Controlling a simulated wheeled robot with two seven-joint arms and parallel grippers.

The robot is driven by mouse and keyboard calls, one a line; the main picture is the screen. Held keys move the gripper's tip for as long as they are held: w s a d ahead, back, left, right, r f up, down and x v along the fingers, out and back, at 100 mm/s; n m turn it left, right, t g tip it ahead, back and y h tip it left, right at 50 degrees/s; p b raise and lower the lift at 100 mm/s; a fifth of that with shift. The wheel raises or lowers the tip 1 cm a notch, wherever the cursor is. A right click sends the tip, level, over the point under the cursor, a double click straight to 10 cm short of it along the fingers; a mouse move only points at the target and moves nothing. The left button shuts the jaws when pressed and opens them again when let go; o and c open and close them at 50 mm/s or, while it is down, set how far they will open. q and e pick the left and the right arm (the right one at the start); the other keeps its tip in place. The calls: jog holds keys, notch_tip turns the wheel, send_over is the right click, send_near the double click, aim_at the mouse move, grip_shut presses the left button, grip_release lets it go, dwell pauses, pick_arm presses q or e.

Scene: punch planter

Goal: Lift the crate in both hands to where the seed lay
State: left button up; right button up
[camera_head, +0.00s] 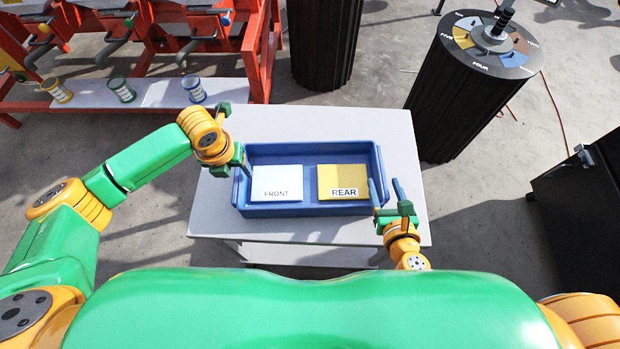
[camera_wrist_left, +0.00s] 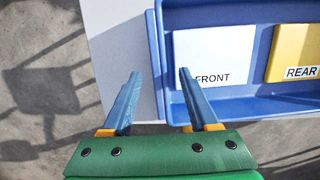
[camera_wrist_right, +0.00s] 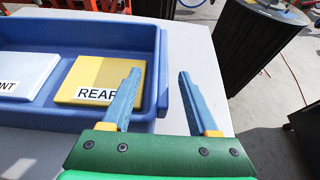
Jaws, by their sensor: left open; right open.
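A blue crate (camera_head: 308,211) sits on a light grey table. It holds a white panel marked FRONT (camera_head: 277,184) on the left and a yellow panel marked REAR (camera_head: 342,180) on the right. My left gripper (camera_head: 243,168) is open at the crate's left end; in the left wrist view its fingers (camera_wrist_left: 158,90) lie either side of the crate's left wall. My right gripper (camera_head: 387,190) is open at the right end; in the right wrist view its fingers (camera_wrist_right: 160,90) lie either side of the right wall (camera_wrist_right: 162,75). I cannot tell whether either touches it. No seed is seen.
The table (camera_head: 310,118) has free room behind and in front of the crate. A black ribbed drum with a labelled dial (camera_head: 470,85) stands at the back right. An orange rack (camera_head: 190,45) with several small cups is at the back left. A dark cabinet (camera_head: 585,210) stands right.

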aim_at(238, 174)
pick_arm(q)
jog(key=shift+w+f, duration=0.15)
jog(key=shift+f, duration=0.75)
jog(key=shift+w+f, duration=0.1)
jog(key=shift+f, duration=0.75)
pick_arm(e)
jog(key=shift+x, duration=1.75)
pick_arm(q)
grip_shut()
pick_arm(e)
grip_shut()
pick_arm(q)
jog(key=shift+r, duration=0.1)
pick_arm(e)
jog(key=shift+r, duration=0.15)
